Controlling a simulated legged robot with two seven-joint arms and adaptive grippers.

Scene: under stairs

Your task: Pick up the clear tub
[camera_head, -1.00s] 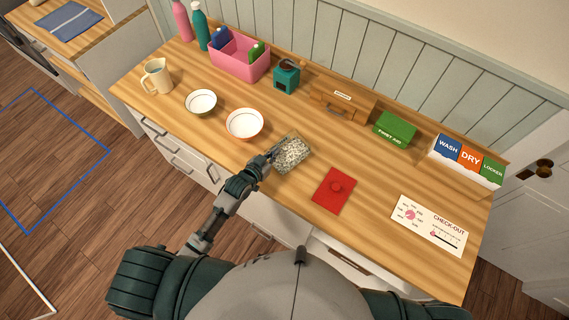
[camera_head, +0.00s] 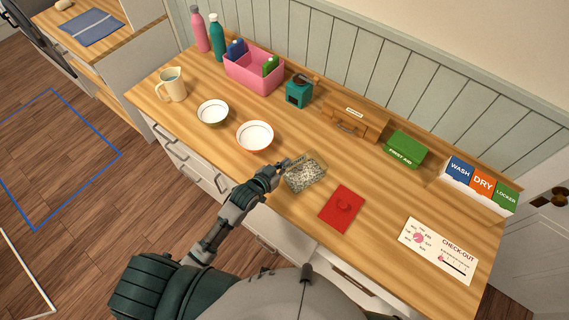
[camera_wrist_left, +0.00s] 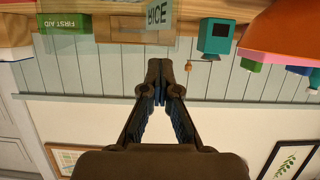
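The clear tub (camera_head: 305,173), with pale speckled contents, sits on the wooden counter between the orange-rimmed bowl and the red card. My left gripper (camera_head: 285,163) is at its left side, near the labelled end. In the left wrist view, which is upside down, the tub's wall with a RICE label (camera_wrist_left: 157,14) lies just past my left fingertips (camera_wrist_left: 159,65). The fingertips are together, with nothing clearly seen between them and a small gap in the picture to the tub's edge. Whether they touch it is unclear. My right gripper is not in view.
Close by are an orange-rimmed bowl (camera_head: 255,136), a second bowl (camera_head: 212,113) and a red card (camera_head: 342,208). Behind stand a teal box (camera_head: 299,93), a wooden box (camera_head: 352,122) and a green first aid box (camera_head: 404,150). A check-out sheet (camera_head: 438,249) lies right.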

